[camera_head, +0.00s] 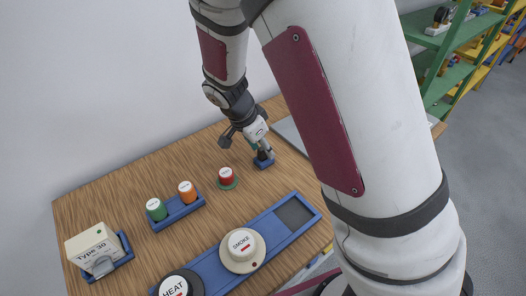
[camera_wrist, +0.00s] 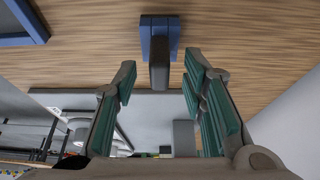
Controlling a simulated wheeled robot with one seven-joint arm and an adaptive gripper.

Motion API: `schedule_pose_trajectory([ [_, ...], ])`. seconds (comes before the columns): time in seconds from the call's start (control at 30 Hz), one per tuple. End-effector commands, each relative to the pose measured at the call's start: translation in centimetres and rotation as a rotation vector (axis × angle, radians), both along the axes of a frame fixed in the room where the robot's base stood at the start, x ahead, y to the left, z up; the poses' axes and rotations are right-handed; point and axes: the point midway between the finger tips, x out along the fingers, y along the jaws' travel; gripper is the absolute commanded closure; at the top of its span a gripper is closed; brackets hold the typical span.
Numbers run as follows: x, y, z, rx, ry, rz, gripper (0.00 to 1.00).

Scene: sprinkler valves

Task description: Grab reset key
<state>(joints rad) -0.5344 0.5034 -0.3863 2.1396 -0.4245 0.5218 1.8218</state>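A small dark grey piece, which looks like the reset key (camera_wrist: 159,76), stands in a blue holder (camera_wrist: 160,22) on the wooden table in the wrist view. The holder also shows in the head view (camera_head: 264,163) near the table's back right part. My gripper (camera_wrist: 159,70) is open, with one green-padded finger on each side of the dark piece and a visible gap on both sides. In the head view my gripper (camera_head: 261,150) is directly at the holder and hides most of the key.
A red-capped button (camera_head: 226,176) stands left of the holder. A blue rack (camera_head: 180,212) holds a green and an orange cap. A blue tray (camera_head: 210,268) carries SMOKE (camera_head: 242,246) and HEAT (camera_head: 174,286) detectors. A Type 30 box (camera_head: 92,244) sits at the left.

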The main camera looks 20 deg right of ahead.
Motion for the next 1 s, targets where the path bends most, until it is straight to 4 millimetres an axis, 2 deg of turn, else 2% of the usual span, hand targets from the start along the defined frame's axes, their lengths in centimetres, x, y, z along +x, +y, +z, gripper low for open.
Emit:
schedule_pose_trajectory([
  [0.13, 0.1, -0.43, -1.0, 0.0, 0.0, 0.0, 0.62],
  [0.37, 0.1, -0.44, -1.05, 0.001, 0.0, 0.0, 0.62],
  [0.53, 0.1, -0.44, -1.04, 0.001, 0.0, 0.0, 1.0],
  [1.0, 0.14, -0.43, -0.65, 0.0, -0.001, -0.001, 1.0],
])
